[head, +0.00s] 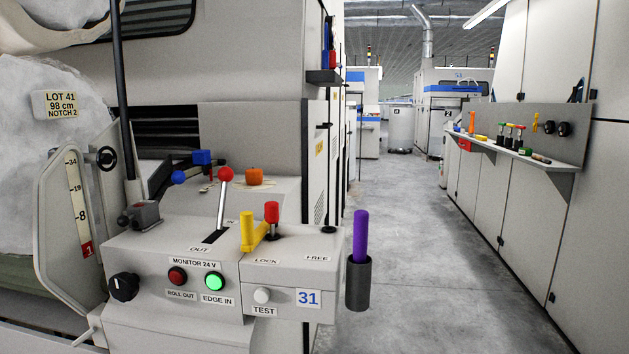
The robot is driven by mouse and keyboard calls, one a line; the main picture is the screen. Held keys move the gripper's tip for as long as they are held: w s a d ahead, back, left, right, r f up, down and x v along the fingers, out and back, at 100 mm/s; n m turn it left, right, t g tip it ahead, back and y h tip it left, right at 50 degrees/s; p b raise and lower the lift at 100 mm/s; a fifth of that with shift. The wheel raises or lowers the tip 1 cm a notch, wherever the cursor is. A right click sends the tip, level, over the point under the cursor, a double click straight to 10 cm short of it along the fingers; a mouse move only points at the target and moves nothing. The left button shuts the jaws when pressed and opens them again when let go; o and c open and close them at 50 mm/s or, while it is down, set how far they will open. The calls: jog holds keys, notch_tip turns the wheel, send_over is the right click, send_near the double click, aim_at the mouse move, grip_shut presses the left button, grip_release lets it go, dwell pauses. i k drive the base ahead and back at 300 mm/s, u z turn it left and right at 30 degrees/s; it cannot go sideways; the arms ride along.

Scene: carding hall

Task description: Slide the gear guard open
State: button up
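I cannot tell with certainty which part in the head view is the gear guard; no part is labelled so. A grey control box (190,245) stands in front of the machine. It carries a red-knobbed lever (222,195) between the words OUT and IN. Its right part bears the words LOCK and FREE, with a yellow piece (248,232) and a red-topped peg (271,218) near LOCK. A slanted grey plate with a numbered scale (78,205) stands at the left. My gripper is not in view.
A purple rod (360,236) stands in a dark cup (358,283) at the box's right end. A clear grey floor aisle (410,240) runs back between machines. A shelf (530,155) with small coloured items juts from the right wall.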

aim_at(318, 124)
jog(key=z, duration=0.45)
jog(key=k, duration=0.55)
jog(key=z, duration=0.85)
jog(key=i, duration=1.65)
jog(key=u, duration=0.95)
jog(key=i, duration=1.1)
jog(key=u, duration=1.1)
